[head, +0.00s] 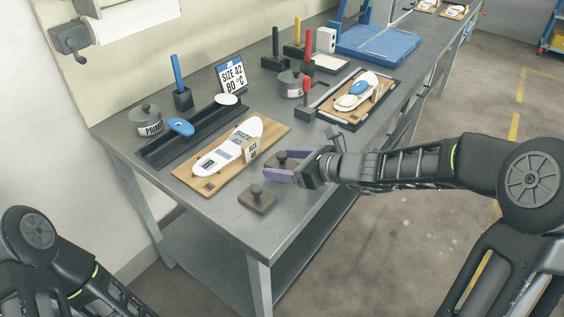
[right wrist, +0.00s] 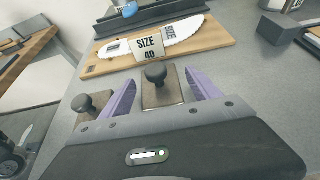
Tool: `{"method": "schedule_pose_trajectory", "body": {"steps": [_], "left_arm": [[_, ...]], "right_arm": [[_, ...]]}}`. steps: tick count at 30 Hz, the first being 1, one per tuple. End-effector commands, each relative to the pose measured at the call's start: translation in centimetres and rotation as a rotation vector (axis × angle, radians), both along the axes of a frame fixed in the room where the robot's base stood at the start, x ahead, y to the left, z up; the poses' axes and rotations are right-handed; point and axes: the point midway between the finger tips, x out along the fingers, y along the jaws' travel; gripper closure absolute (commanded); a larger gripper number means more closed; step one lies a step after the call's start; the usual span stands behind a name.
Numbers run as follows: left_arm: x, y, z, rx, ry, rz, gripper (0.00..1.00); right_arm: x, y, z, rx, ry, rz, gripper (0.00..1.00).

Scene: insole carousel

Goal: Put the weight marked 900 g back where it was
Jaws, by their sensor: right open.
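Two small square weights with round knobs stand upright on the table. One weight (head: 285,159) is between the fingers of my right gripper (head: 276,166). The right wrist view shows this weight (right wrist: 162,91) between the purple fingertips of the open gripper (right wrist: 160,82), with the fingers not closed on it. The other weight (head: 257,199) stands nearer the table's front edge, outside the fingers; it also shows in the right wrist view (right wrist: 88,106), beyond the left finger. No mass marking is readable on either weight. My left gripper is out of view.
A wooden board (head: 207,181) with a white insole and a "SIZE 40" card (right wrist: 149,47) lies just beyond the weights. A black tray (head: 165,153), a primer pot (head: 147,121) and a second insole board (head: 373,108) stand farther back. Table between the weights is clear.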

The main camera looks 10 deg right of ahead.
Motion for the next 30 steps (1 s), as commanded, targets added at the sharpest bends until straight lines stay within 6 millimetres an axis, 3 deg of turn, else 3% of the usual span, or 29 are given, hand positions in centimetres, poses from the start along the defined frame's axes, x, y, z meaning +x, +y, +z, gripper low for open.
{"method": "schedule_pose_trajectory", "body": {"steps": [16, 30], "left_arm": [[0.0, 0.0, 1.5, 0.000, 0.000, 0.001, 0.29], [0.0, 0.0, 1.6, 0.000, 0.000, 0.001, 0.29]], "right_arm": [[-7.0, -5.9, 4.3, 0.000, -0.002, -0.003, 0.28], [-7.9, -6.5, 4.6, 0.001, 0.001, 0.000, 0.28]]}}
